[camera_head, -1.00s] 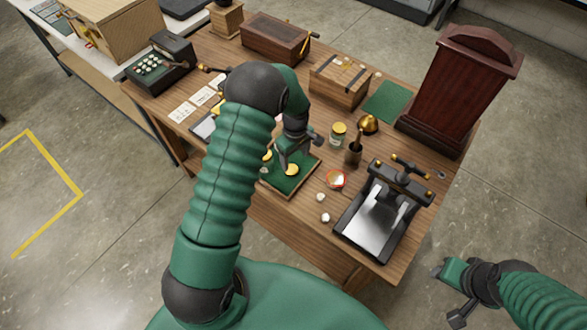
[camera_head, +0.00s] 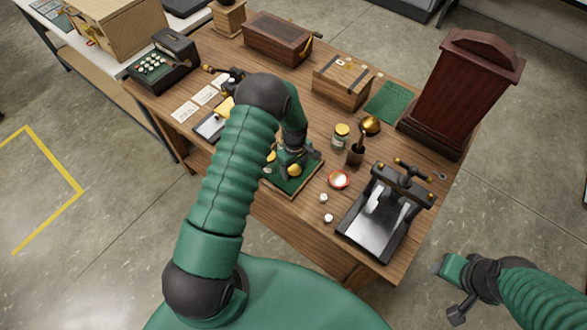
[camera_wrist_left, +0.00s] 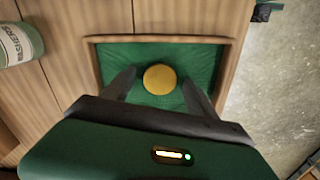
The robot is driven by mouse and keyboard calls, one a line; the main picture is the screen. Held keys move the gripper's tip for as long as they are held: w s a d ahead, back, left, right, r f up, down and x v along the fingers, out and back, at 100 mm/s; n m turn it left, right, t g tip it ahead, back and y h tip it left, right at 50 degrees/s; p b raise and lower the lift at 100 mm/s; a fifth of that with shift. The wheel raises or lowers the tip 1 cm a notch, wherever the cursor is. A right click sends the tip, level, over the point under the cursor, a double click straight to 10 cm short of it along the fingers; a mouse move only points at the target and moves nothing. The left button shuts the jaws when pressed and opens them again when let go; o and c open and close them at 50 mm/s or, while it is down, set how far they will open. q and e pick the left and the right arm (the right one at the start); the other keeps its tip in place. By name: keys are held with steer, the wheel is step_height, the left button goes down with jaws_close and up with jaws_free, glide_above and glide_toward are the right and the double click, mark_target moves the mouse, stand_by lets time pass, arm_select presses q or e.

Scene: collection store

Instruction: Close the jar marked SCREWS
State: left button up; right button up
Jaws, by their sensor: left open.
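A round gold lid (camera_wrist_left: 160,79) lies in a shallow wooden tray with a green lining (camera_wrist_left: 160,39). In the head view the same lid (camera_head: 295,170) shows just under my left gripper (camera_head: 292,160). The left gripper is open, with a finger on each side of the lid, low over the tray. Another gold round piece (camera_head: 270,157) lies at the tray's left, partly behind my arm. A jar (camera_wrist_left: 18,44) at the wrist view's left edge has a label that seems to read WASHERS. No SCREWS label is readable. My right gripper (camera_head: 446,268) hangs off the table, its jaws unclear.
A gold-lidded jar (camera_head: 341,135), a dark cup (camera_head: 356,155) and a brass bell (camera_head: 370,125) stand right of the tray. A red-rimmed dish (camera_head: 339,179) and small white pieces lie nearer. A black press (camera_head: 375,230) stands at the right front. My arm covers the table's left middle.

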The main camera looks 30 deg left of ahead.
mark_target(294, 173)
arm_select(q)
steer(key=shift+s+a, duration=0.1)
steer(key=shift+c, duration=0.8)
steer(key=shift+d+r, duration=0.1)
steer(key=shift+d, duration=0.4)
steer(key=c, duration=0.7)
steer(key=shift+c, duration=1.3)
steer(key=shift+a, duration=0.1)
jaws_close()
steer(key=shift+a, duration=0.2)
steer(key=shift+r, duration=0.35)
steer(key=r+b, duration=0.1)
steer(key=s+r, duration=0.1)
steer(key=shift+d+r+b, duration=0.1)
steer(key=shift+r+b, duration=0.25)
steer(key=shift+b, duration=0.05)
steer(key=s+a+r+b, duration=0.1)
steer(key=s+b, duration=0.2)
steer(key=s, duration=1.2)
steer(key=shift+a+r, duration=0.15)
steer(key=shift+r, duration=0.15)
arm_select(e)
steer(key=f, duration=0.5)
steer(key=shift+d, duration=0.3)
arm_select(q)
steer(key=shift+w, duration=0.1)
arm_select(e)
steer(key=shift+o, duration=0.3)
